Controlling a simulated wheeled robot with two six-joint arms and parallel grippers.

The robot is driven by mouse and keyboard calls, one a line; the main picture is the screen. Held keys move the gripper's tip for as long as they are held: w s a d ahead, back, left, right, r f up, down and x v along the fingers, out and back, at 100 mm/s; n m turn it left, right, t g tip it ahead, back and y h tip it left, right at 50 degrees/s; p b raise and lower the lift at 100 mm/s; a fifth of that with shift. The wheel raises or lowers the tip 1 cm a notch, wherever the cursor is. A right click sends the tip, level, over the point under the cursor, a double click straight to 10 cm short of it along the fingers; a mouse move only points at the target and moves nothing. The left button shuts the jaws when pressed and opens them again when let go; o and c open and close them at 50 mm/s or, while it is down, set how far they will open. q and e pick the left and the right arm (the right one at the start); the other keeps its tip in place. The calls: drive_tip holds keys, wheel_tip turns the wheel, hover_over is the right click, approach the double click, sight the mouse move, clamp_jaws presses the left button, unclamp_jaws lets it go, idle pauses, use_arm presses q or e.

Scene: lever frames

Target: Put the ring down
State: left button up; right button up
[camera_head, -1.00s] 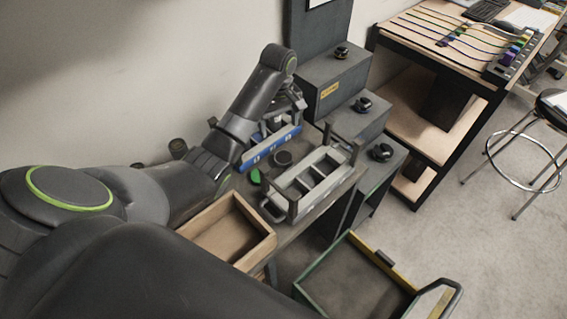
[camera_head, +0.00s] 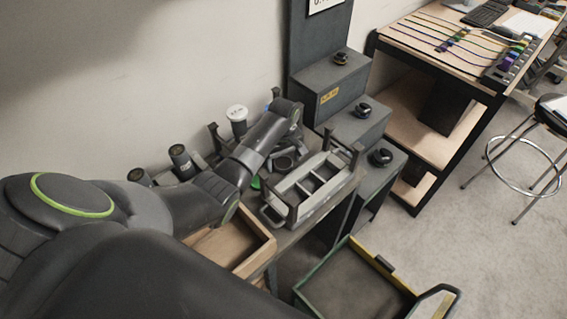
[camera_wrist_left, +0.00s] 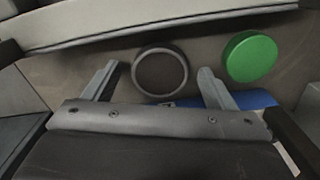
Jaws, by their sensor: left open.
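The ring (camera_wrist_left: 159,72) is a dark grey band lying flat on the brownish bench top in the left wrist view. A green disc (camera_wrist_left: 250,57) lies to its right, apart from it. My left gripper (camera_wrist_left: 157,80) is open, with one finger on each side of the ring and visible gaps between. The fingers do not touch the ring in that view. In the head view the ring (camera_head: 284,163) shows as a dark round shape beside my left wrist, and only a sliver of the green disc (camera_head: 256,183) shows. My right gripper is not in view.
A grey slotted rack with handles (camera_head: 291,181) stands close to the ring. An open wooden tray (camera_head: 262,252) is in front. Dark canisters (camera_head: 181,158) and a white-topped part (camera_head: 237,113) stand by the wall. Stepped grey boxes with black knobs (camera_head: 361,106) rise at the back right.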

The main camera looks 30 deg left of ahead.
use_arm(q)
drive_tip(key=shift+f, duration=0.1)
drive_tip(key=c, duration=1)
drive_tip(key=shift+c, duration=0.8)
